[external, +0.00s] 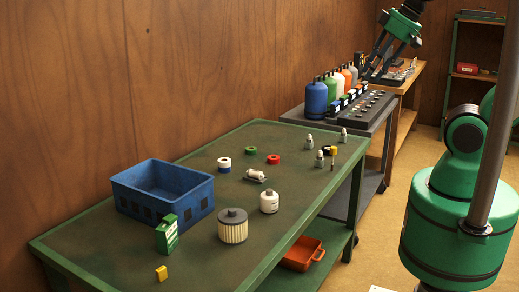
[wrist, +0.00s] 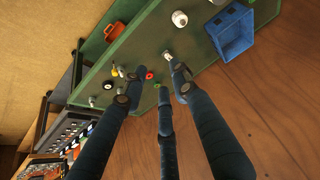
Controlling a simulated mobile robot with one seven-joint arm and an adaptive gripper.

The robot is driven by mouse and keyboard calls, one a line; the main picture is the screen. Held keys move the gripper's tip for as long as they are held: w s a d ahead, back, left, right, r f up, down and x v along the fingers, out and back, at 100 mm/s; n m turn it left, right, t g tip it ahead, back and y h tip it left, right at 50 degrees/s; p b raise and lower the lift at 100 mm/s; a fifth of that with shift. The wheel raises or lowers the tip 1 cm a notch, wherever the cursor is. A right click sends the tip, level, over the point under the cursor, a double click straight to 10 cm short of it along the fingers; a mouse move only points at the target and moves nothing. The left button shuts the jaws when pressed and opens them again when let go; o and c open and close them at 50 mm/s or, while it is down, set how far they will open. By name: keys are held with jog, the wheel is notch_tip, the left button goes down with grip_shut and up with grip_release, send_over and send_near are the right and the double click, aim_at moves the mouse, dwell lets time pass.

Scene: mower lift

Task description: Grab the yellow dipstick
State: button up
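Two small yellow items are in the external view. One is a yellow piece (external: 333,150) beside a black ring at the far right of the green table; it also shows in the wrist view (wrist: 115,71). The other is a small yellow block (external: 161,273) at the near left corner. I cannot tell which is the dipstick; no long shaft is clear. My gripper (external: 378,68) is high above the far grey bench, well apart from both. Its dark fingers (wrist: 155,88) are spread open with nothing between them.
The green table (external: 95,248) holds a blue crate (external: 135,201), a green box (external: 167,235), a filter (external: 232,228), a white bottle (external: 269,201), coloured rings and several grey plugs. Gas bottles (external: 316,97) stand on the grey bench. An orange tray (external: 300,255) lies on the lower shelf.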

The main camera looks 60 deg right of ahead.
jog(key=shift+w, duration=0.1)
jog(key=m+g+b, duration=0.3)
jog(key=g, duration=0.3)
send_over(333, 147)
jog(key=f, duration=3.2)
jog(key=shift+a+f, duration=0.15)
jog(key=shift+a, duration=0.05)
jog(key=shift+d+f, duration=0.3)
jog(key=shift+f, duration=0.2)
jog(key=shift+f+b, duration=0.85)
jog(key=shift+f, duration=3.3)
